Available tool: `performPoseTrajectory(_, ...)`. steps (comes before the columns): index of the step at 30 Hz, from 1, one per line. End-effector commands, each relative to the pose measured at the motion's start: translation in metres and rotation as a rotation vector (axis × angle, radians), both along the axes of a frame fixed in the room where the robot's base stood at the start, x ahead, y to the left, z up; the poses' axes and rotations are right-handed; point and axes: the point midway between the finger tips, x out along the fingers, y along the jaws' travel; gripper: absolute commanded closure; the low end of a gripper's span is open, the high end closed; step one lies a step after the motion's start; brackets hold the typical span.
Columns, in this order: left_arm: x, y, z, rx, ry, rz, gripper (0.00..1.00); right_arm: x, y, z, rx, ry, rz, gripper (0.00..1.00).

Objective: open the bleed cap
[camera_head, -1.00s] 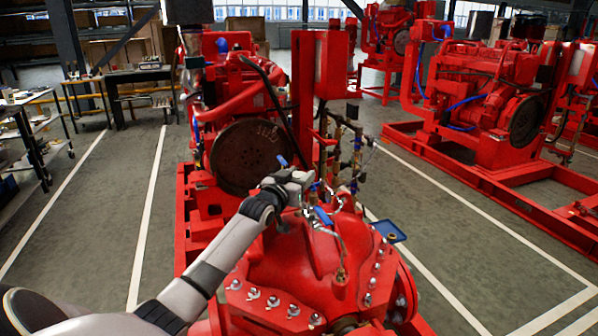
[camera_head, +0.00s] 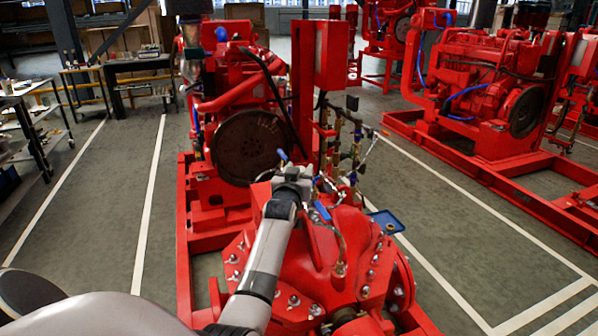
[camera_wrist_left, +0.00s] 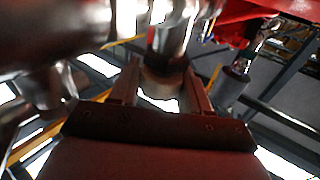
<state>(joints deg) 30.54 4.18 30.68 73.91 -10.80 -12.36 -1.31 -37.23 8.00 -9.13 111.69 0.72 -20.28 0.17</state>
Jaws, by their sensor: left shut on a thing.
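My left gripper (camera_head: 296,176) is at the pipework on top of the red pump casing (camera_head: 306,262), near the blue-handled valves. In the left wrist view its two fingers (camera_wrist_left: 162,78) stand on either side of a short metal cylinder (camera_wrist_left: 168,40), which appears to be the bleed cap, and are shut on it. In the head view the gripper hides the cap, and I cannot tell whether it is loose. My right gripper is not in view.
A blue valve handle (camera_head: 322,211) and thin pipes are close beside the gripper. The dark flywheel (camera_head: 248,148) is behind it. A small blue tray (camera_head: 386,222) is to the right. Wide floor lies left of the red frame.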

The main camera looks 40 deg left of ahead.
Motion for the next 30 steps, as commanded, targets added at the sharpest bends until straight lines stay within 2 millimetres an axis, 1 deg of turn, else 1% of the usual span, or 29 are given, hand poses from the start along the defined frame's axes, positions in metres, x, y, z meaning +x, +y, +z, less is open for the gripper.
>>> performPoseTrajectory(12, 0.0001, 0.0003, 0.0012, 0.002, -0.002, 0.005, 0.84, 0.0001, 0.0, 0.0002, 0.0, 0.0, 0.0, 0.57)
performPoseTrajectory(13, 0.0001, 0.0003, 0.0012, 0.002, -0.002, 0.005, 0.5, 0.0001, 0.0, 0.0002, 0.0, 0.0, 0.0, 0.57)
performPoseTrajectory(14, 0.0001, 0.0003, 0.0013, 0.002, -0.002, 0.005, 0.4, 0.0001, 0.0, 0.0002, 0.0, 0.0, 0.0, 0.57)
performPoseTrajectory(15, 0.0001, 0.0003, 0.0013, 0.002, -0.002, 0.005, 0.33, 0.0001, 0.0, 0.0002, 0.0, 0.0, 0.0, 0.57)
performPoseTrajectory(25, -0.001, -0.0006, 0.0004, 0.001, -0.002, 0.004, 0.33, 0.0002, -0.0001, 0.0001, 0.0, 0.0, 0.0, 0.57)
performPoseTrajectory(30, -0.0098, -0.0065, -0.0001, 0.001, -0.002, 0.004, 0.33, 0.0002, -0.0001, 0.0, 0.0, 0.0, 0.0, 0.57)
